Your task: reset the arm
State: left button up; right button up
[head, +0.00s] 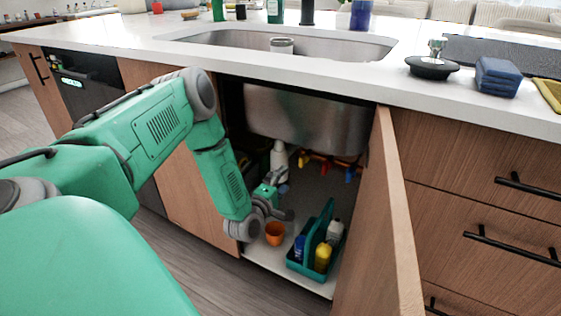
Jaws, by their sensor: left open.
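My left arm comes in from the left of the head view and bends down into the open cabinet under the sink. My left gripper (284,214) is open at the cabinet opening. It is just above and beside an orange cup (275,233) and left of a teal caddy (325,225). I cannot tell whether it touches the cup. The gripper looks empty, though its far side is partly hidden. My right gripper is not in view.
The open cabinet door (385,220) stands close right of the caddy. The caddy holds blue, yellow and white bottles. The countertop (240,62) overhangs the opening.

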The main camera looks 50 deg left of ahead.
pick_arm(q)
jog(key=shift+v, duration=1.05)
jog(key=s+d+f+m+g+h, duration=0.1)
jog(key=d+f+m+g+h, duration=0.3)
jog(key=d, duration=0.6)
jog(key=s+d+f+m+g+h, duration=0.2)
jog(key=s+d+f+m+g, duration=0.2)
jog(key=s+d+m, duration=0.3)
jog(key=s+d+f+m+g+h, duration=0.1)
jog(key=s+d+f+m+g, duration=0.2)
jog(key=s+d+m, duration=0.35)
jog(key=s+r+m+g+y, duration=0.2)
jog(key=s+m+g, duration=0.35)
jog(key=s, duration=1.05)
notch_tip(320, 180, up, 14)
jog(key=p, duration=1.5)
jog(key=shift+w+a+n+h, duration=0.2)
jog(key=shift+w+n+h, duration=0.05)
jog(key=shift+n+h, duration=0.05)
